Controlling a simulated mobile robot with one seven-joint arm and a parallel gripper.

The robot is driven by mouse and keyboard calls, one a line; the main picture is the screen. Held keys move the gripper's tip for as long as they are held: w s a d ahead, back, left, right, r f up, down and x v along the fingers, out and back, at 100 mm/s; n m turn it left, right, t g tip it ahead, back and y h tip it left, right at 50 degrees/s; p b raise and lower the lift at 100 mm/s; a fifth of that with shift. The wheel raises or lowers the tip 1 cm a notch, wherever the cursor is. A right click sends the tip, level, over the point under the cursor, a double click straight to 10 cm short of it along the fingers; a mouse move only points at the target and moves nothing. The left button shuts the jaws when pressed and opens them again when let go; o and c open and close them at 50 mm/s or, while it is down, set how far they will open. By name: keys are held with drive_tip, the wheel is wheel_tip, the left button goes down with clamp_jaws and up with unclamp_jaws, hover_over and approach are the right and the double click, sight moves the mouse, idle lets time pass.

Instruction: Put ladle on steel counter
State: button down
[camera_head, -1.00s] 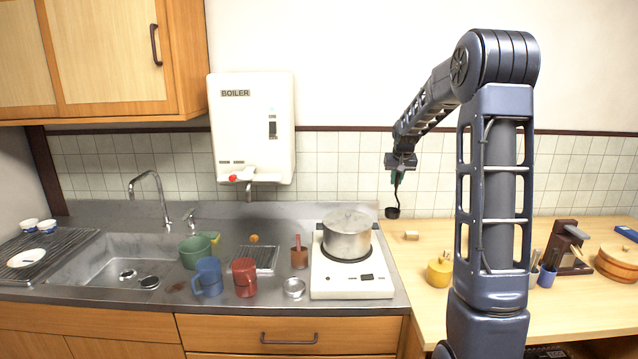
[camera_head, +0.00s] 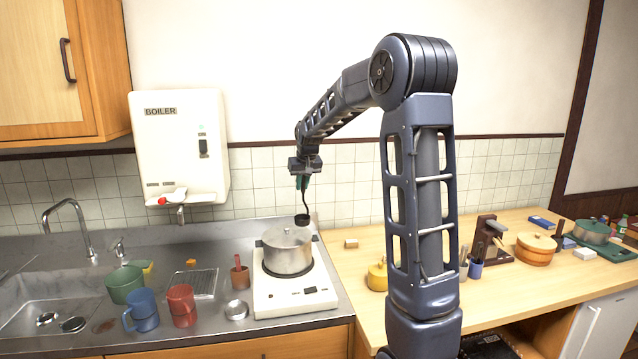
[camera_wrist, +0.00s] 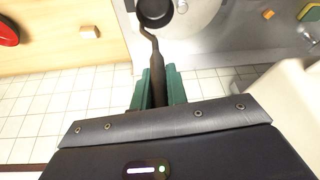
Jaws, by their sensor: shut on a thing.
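My gripper (camera_head: 303,182) is shut on the handle of a black ladle (camera_head: 302,219) and holds it in the air, bowl down. In the head view the bowl shows just behind and above the steel pot's right side. The wrist view shows the ladle (camera_wrist: 148,40) between the green fingertips of my gripper (camera_wrist: 159,88), its dark bowl at the top. The steel counter (camera_head: 215,240) lies to the left and below, around the sink and stove. Whether the bowl touches anything is hard to tell; it appears apart from the pot.
A lidded steel pot (camera_head: 287,252) stands on a white stove (camera_head: 290,293). A boiler (camera_head: 180,150) hangs on the wall. The wooden table (camera_head: 350,275) is at right.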

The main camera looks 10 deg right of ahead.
drive_tip(key=s+a+n+y, duration=0.1)
drive_tip(key=s+a+n, duration=0.2)
drive_tip(key=s+a, duration=0.8)
drive_tip(key=s+a+n+y, duration=0.1)
drive_tip(key=s+a+n, duration=0.35)
drive_tip(key=a, duration=1.05)
wheel_tip(320, 180, down, 21)
drive_tip(key=s+m+g, duration=0.1)
drive_tip(key=s, duration=0.1)
drive_tip(key=shift+d+f, duration=0.1)
drive_tip(key=shift+f, duration=0.1)
drive_tip(key=c, duration=1.3)
unclamp_jaws()
